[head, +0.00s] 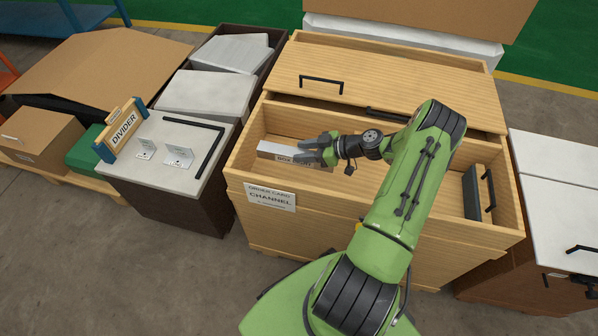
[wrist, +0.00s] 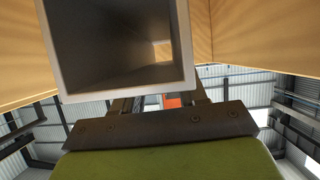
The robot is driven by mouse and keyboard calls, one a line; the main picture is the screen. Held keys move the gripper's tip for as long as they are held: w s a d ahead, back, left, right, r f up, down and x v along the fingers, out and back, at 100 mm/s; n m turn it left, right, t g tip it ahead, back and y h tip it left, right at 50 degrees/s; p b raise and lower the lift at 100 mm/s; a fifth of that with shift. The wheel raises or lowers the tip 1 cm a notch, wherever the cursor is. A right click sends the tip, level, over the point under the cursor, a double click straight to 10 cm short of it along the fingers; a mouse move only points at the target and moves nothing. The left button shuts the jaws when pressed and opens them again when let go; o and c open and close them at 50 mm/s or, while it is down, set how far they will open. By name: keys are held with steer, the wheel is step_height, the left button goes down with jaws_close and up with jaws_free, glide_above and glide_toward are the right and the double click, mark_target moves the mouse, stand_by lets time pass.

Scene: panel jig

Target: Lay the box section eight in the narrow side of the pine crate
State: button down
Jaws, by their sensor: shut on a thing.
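The pine crate (head: 375,227) stands in the middle of the head view, its near part open. My gripper (head: 327,150) is inside the crate's opening at the left and is shut on a pale grey box section (head: 268,148). In the wrist view the box section's square hollow end (wrist: 183,60) faces the camera. I cannot tell whether the box section touches the crate floor. A dark piece with a black handle (head: 474,193) stands at the crate's right end.
A wooden lid (head: 430,90) with a black handle covers the crate's back part. A card reading "CHANNEL" (head: 268,197) is on the crate's front. At left a "DIVIDER" sign (head: 124,126) stands on a grey-topped cabinet (head: 205,130). The middle crate floor is partly hidden by my arm.

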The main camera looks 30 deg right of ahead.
step_height(320, 180, down, 10)
steer(key=b, duration=0.3)
steer(key=shift+r, duration=0.25)
steer(key=c, duration=0.6)
jaws_free()
